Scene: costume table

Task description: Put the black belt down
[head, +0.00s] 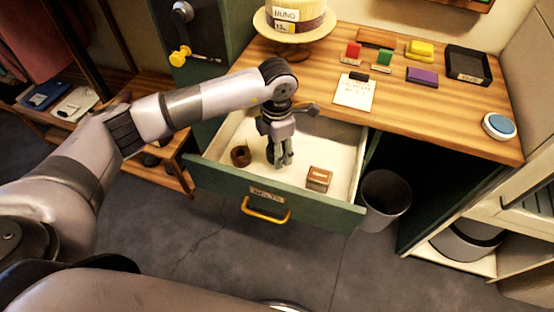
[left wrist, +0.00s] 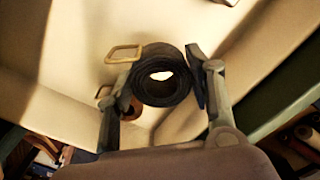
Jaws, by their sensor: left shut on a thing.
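The rolled black belt (left wrist: 148,82) shows in the left wrist view with a brass-coloured buckle at its upper left. My left gripper (head: 281,160), also in the left wrist view (left wrist: 155,100), is shut on the roll, one finger on each side. In the head view it points down inside the open green drawer (head: 230,176), and the belt is mostly hidden by the fingers. I cannot tell whether the belt touches the drawer floor. My right gripper is not in view.
A rolled brown belt (head: 240,156) lies left of the gripper in the drawer. The drawer floor between has free room. The wooden tabletop (head: 430,120) overhangs behind; a grey bin (head: 385,198) stands right.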

